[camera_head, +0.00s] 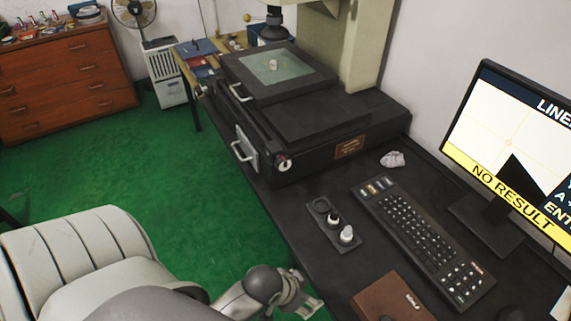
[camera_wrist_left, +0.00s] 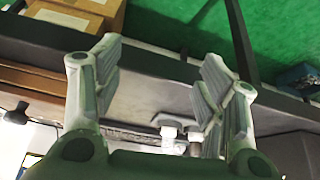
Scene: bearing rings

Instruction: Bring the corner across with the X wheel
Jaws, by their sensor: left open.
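A black measuring machine (camera_head: 340,130) stands on the dark bench. Its stage has a glass plate (camera_head: 290,68) with a small pale part (camera_head: 273,64) on it. A round pale knob (camera_head: 284,163) sits at the front corner, and another (camera_head: 200,91) at the left side; I cannot tell which is the X wheel. The monitor (camera_head: 515,150) shows a dark wedge whose corner (camera_head: 513,157) lies just below a crosshair circle, and "NO RESULT". My left gripper (camera_head: 300,292) is low at the bench's front edge, apart from the machine. In the left wrist view its fingers (camera_wrist_left: 160,85) are spread and empty.
A keyboard (camera_head: 422,240) and a small holder (camera_head: 334,229) with knob-like pieces lie on the bench. A brown box (camera_head: 392,298) is near the front, and a crumpled cloth (camera_head: 392,159) is beside the machine.

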